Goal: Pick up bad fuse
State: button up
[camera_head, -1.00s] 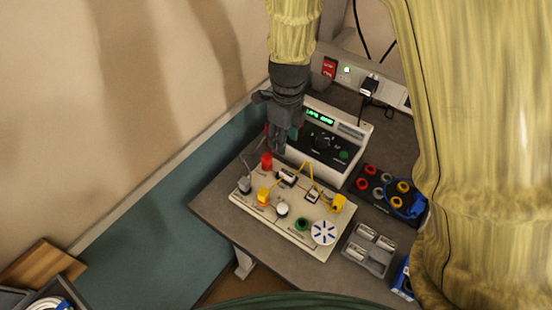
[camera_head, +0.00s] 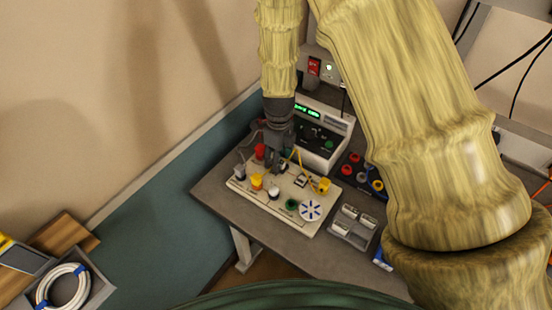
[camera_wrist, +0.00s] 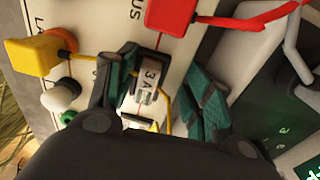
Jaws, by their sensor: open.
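In the wrist view, a small fuse block (camera_wrist: 150,88) with a "3 A" marking sits on the cream circuit board (camera_wrist: 190,45). I cannot tell from these frames whether the fuse itself is blown. My gripper (camera_wrist: 163,92) is open, with one green-padded finger on each side of the fuse block; whether they touch it is unclear. In the head view my gripper (camera_head: 275,166) is low over the back of the board (camera_head: 262,207) and partly hides the fuse place. A smaller dark-and-white part (camera_head: 301,181) sits to its right on the board.
A power supply (camera_head: 325,140) with a green display stands behind the board. Red, yellow, white and green knobs or plugs and yellow wires surround the gripper. A grey tray (camera_head: 354,226) with small pale parts and a socket panel (camera_head: 357,172) lie to the right.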

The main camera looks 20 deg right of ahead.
aim_at(281, 164)
jog(key=shift+t, duration=0.3)
jog(key=s+r, duration=0.2)
jog(key=s, duration=0.2)
jog(key=shift+d+r, duration=0.1)
jog(key=shift+r, duration=0.3)
grip_shut()
jog(key=shift+w+a+f, duration=0.2)
jog(key=shift+w+f, duration=0.3)
jog(key=shift+w, duration=0.15)
jog(key=shift+f, duration=0.1)
jog(key=c, duration=0.9)
grip_release()
jog(key=shift+w+d+f, duration=0.1)
jog(key=shift+w, duration=0.1)
